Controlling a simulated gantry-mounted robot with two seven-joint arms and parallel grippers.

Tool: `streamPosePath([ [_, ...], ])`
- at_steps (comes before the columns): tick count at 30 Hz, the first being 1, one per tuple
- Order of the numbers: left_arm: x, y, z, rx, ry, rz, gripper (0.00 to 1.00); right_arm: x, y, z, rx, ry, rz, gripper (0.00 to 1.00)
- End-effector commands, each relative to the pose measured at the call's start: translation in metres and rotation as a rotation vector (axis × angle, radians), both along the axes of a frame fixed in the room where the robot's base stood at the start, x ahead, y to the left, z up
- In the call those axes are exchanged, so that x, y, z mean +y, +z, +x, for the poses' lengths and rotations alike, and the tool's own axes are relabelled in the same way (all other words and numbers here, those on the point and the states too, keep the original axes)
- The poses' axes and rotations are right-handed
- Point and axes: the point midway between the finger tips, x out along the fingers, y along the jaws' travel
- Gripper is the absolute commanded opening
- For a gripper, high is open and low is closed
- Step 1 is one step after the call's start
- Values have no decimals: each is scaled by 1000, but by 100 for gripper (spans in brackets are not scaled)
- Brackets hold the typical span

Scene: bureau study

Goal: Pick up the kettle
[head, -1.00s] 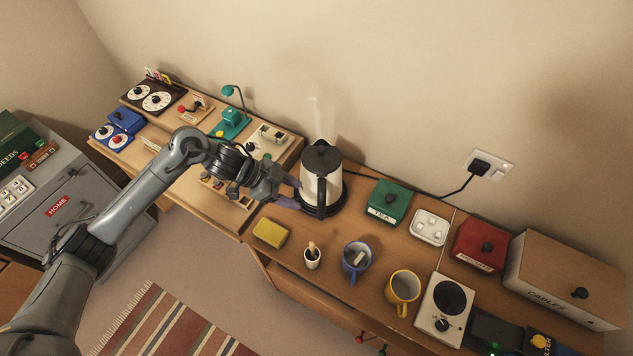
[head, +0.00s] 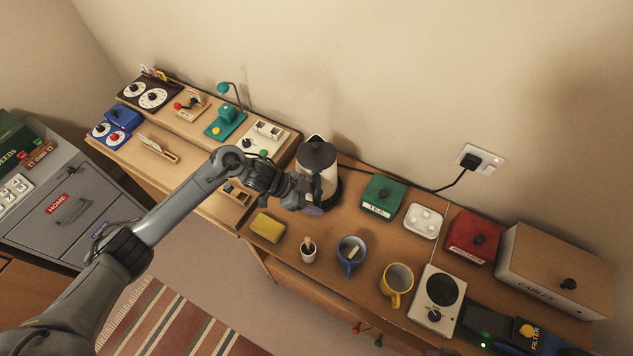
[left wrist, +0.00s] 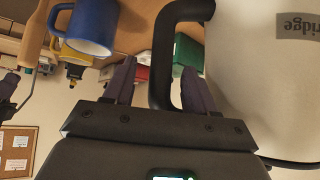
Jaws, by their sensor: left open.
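The kettle (head: 318,168), white with a black lid and black handle, stands upright on its dark base near the wall in the head view. My left gripper (head: 310,203) is open at the kettle's near side and covers its handle there. In the left wrist view the kettle's white body (left wrist: 262,85) fills the right side. Its black handle (left wrist: 163,70) reaches down between the two spread fingers of my left gripper (left wrist: 158,88). I cannot tell whether a finger touches it.
A green tea box (head: 382,193) is right of the kettle. A black cable runs to the wall socket (head: 481,160).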

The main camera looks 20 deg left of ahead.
Motion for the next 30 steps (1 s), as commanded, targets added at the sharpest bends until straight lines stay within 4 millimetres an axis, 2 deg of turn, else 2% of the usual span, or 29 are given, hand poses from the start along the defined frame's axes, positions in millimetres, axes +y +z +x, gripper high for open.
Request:
streamPosePath([
  [11,-7,-8,3,-1,0,1,56,-2,1,0,-1,6,-10,0],
  [22,-7,-8,3,-1,0,1,1,-2,1,0,0,4,-9,0],
  [30,-7,-8,3,0,-1,1,0,-1,1,0,0,1,-2,0],
])
